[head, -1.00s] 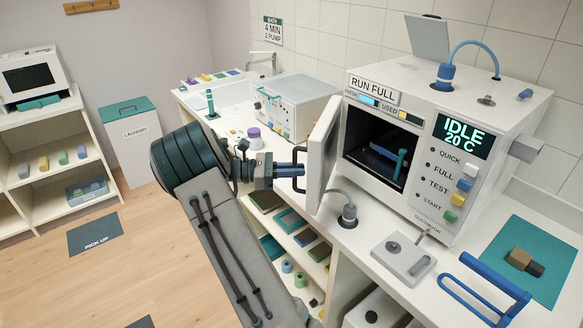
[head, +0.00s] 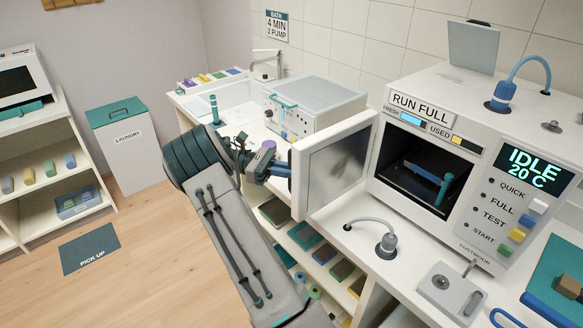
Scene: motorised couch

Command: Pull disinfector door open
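The disinfector (head: 475,120) is a white box on the counter, with a screen reading IDLE 20 C. Its door (head: 335,165) is swung wide open to the left, with its grey inner panel facing the camera. The dark chamber (head: 425,165) is exposed and holds a blue and teal item (head: 438,182). My gripper (head: 283,170) is at the door's outer side, by its free edge. The door hides the fingertips and the handle, so I cannot see whether the fingers are closed on it.
A hose fitting (head: 385,243) stands on the counter in front of the chamber, below the door. A grey plate device (head: 446,290) lies to its right. A white box with a teal handle (head: 312,105) stands behind the door. Open shelves are below.

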